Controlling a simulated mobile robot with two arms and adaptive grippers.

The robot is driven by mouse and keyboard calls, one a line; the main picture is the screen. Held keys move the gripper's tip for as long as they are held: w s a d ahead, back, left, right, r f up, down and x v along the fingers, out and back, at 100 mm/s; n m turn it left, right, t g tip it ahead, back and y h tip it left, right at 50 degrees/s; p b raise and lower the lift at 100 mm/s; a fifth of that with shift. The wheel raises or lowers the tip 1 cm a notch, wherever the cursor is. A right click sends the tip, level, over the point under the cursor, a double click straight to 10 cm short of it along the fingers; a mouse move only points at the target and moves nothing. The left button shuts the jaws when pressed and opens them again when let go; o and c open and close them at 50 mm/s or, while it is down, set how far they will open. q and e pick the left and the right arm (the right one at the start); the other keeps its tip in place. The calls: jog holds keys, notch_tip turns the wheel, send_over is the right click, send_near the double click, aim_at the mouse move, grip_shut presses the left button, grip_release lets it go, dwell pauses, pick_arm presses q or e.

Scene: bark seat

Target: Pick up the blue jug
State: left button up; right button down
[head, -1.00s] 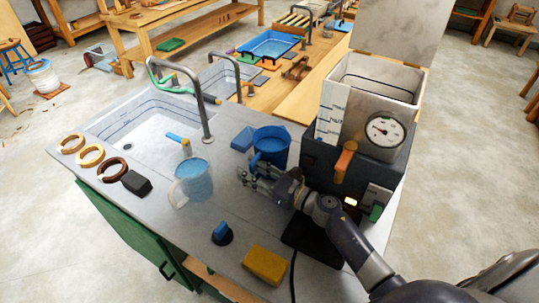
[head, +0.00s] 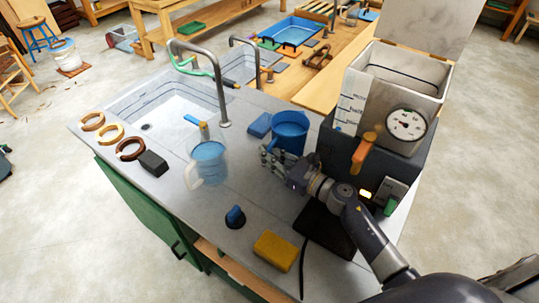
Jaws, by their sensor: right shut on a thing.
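The blue jug (head: 289,126) is an opaque, open-topped vessel standing upright on the grey counter, left of the dark machine. My right gripper (head: 272,161) is at the jug's near left side, reaching in from the lower right. Its fingers are shut on the jug, apparently at its handle, which they mostly hide. The jug appears to be still on the counter; its base is partly hidden by the gripper. My left gripper is not in view.
A clear jug with blue liquid (head: 208,165) stands left of my gripper. A blue block (head: 260,125) lies beside the blue jug. The machine with a gauge (head: 405,124) stands close on the right.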

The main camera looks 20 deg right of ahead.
jog(key=shift+r, duration=0.7)
jog(key=shift+s+a+r+p, duration=0.3)
jog(key=shift+s+a+r, duration=0.2)
jog(key=shift+s+a, duration=1.4)
jog(key=shift+s+a+r+p, duration=0.35)
jog(key=shift+s+a+r, duration=0.1)
jog(key=shift+s+a, duration=1.45)
jog(key=shift+s+a+r+p, duration=0.3)
jog(key=shift+s+a+r, duration=0.2)
jog(key=shift+s+a, duration=1.4)
jog(key=shift+w+a+r, duration=0.1)
jog(key=shift+w, duration=0.1)
